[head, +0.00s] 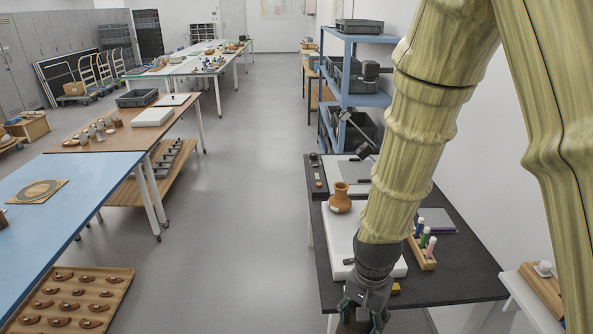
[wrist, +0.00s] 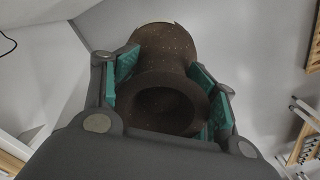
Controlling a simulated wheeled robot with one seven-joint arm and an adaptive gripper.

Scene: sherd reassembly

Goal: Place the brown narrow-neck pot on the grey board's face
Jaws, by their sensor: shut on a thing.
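A dark brown, speckled pot with a narrow neck (wrist: 165,45) is between the teal-padded fingers of my gripper (wrist: 165,100) in the wrist view. Its round dark mouth faces the wrist camera. A flat grey board (head: 345,172) lies toward the far end of the black table. A second grey panel (head: 436,219) with a purple edge lies at the right, partly behind my arm. I cannot tell which is the task's board.
An orange-brown pot (head: 340,199) stands on the white slab (head: 335,240), left of my arm. A wooden rack with several capped bottles (head: 423,250) is to the right. A dark jointed stand (head: 357,133) rises by the far board. A blue shelf (head: 350,98) is behind; the left aisle is clear.

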